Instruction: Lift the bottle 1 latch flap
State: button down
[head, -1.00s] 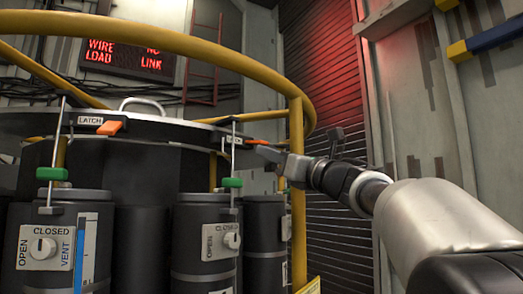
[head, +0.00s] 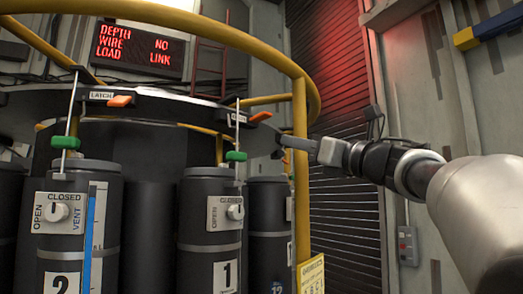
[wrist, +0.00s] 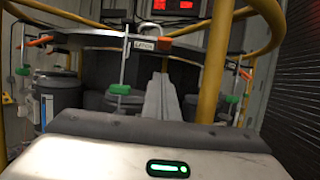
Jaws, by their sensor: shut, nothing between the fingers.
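Bottle 1 (head: 225,275) is a dark cylinder with a white "1" label and an OPEN/CLOSED knob, upright in the rack. Above it, an orange latch flap (head: 260,116) sticks out from the dark ring beside a small white label. In the wrist view, an orange flap (wrist: 165,45) beside a LATCH label is probably the same one. My gripper (head: 284,140) is shut and empty, to the right of and slightly below the flap, apparently apart from it. In the wrist view its closed fingers (wrist: 160,84) point at the ring, below that flap.
A yellow rail and post (head: 301,170) stand close by my gripper. A rod with a green block (head: 236,156) hangs above bottle 1. Bottle 2 (head: 62,285) and another orange flap (head: 121,100) are to the left. A shutter wall (head: 340,210) is at right.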

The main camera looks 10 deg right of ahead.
jog(key=v, duration=0.3)
jog(key=shift+s+d+r, duration=0.1)
jog(key=shift+d+r, duration=0.05)
jog(key=shift+r, duration=0.05)
dwell(0.3)
